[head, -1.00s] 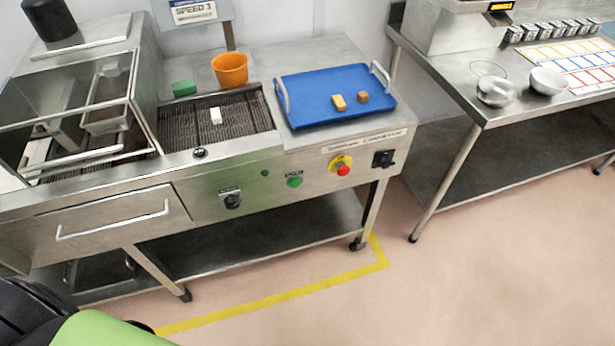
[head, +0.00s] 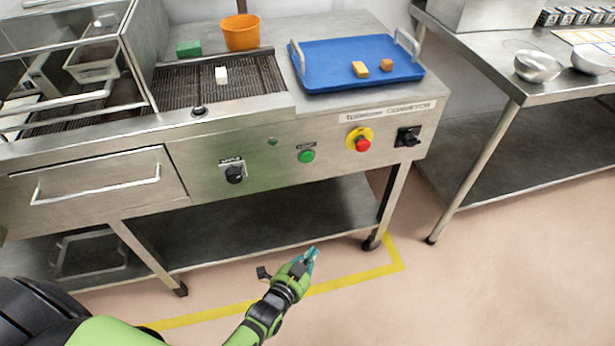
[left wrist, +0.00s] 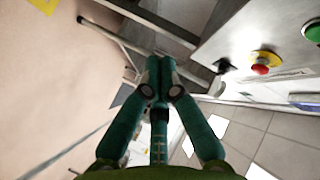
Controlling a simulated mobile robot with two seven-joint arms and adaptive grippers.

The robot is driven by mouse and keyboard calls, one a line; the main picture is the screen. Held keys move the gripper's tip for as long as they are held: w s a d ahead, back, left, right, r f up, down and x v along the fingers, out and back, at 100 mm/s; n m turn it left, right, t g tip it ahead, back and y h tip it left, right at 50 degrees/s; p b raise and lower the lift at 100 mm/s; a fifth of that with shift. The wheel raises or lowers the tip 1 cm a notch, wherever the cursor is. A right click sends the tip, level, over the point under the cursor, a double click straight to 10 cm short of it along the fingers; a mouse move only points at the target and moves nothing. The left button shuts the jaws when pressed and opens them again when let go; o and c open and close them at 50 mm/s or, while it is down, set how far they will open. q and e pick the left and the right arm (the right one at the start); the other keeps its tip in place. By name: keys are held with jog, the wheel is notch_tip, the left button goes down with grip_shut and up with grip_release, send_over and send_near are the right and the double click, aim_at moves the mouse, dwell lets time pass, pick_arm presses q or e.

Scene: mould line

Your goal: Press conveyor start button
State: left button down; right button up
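The green start button (head: 306,156) is on the conveyor's steel front panel, under a small black label. It also shows at the right edge of the left wrist view (left wrist: 312,32). To its right are a red emergency stop (head: 362,144) on a yellow plate and a black switch (head: 407,137). My left gripper (head: 312,254) is below the panel and in front of it, apart from the button. In the left wrist view its teal fingers (left wrist: 160,66) come together at the tips with nothing seen between them. My right gripper is not in view.
A black knob (head: 234,174) is left of the button. A blue tray (head: 330,75) with two small blocks stands on the deck. A steel table (head: 500,70) is at right. The floor before the panel is clear.

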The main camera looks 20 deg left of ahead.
aim_at(307, 157)
pick_arm(q)
jog(key=w+r+m+t+b, duration=0.2)
jog(key=r+t+b, duration=0.1)
jog(key=r, duration=0.6)
jog(key=w+r+m+t+b, duration=0.2)
jog(key=r+t, duration=0.3)
jog(key=r, duration=0.3)
jog(key=shift+w+a+r+b, duration=0.15)
jog(key=shift+w+r+b, duration=0.2)
jog(key=shift+w+b, duration=0.4)
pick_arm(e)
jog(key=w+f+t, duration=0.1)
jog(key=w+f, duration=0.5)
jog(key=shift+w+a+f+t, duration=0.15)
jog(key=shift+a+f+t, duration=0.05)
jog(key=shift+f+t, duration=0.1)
pick_arm(q)
jog(key=shift+w+a+f+b, duration=0.1)
jog(key=shift+w+a+b, duration=0.6)
jog(key=shift+w, duration=0.5)
jog(key=shift+w+a+r+b, duration=0.1)
jog(key=shift+w+a+b, duration=0.3)
jog(key=shift+w+a, duration=0.7)
jog(key=shift+w+a+f+b, duration=0.1)
jog(key=shift+w+a+b, duration=0.5)
jog(key=shift+w, duration=0.7)
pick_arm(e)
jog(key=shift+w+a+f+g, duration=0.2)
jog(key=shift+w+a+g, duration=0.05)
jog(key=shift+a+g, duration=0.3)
